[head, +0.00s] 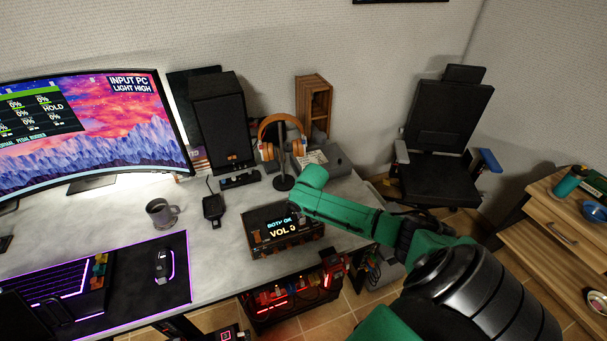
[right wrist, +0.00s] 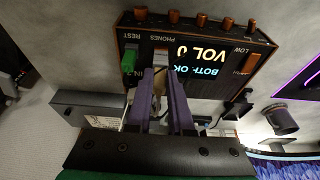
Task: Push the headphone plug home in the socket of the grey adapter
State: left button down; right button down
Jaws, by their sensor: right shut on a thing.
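The black amplifier (head: 284,229) stands near the desk's front edge; its display reads VOL 0. In the right wrist view the amplifier (right wrist: 205,80) shows upside down. A small grey piece, seemingly the grey adapter (right wrist: 161,57), sits at its PHONES label. My right gripper (right wrist: 173,80) has its purple fingers close together just in front of that piece. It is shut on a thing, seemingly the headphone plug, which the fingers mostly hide. I cannot tell how deep the plug sits. In the head view my right arm's end hides the fingertips. My left gripper is not in view.
A green piece (right wrist: 129,60) sits beside the grey one on the amplifier. Orange headphones (head: 267,150) hang on a stand behind the amplifier, near a black speaker (head: 222,120).

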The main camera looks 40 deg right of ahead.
jog(key=shift+r+p, duration=1)
jog(key=shift+r, duration=0.95)
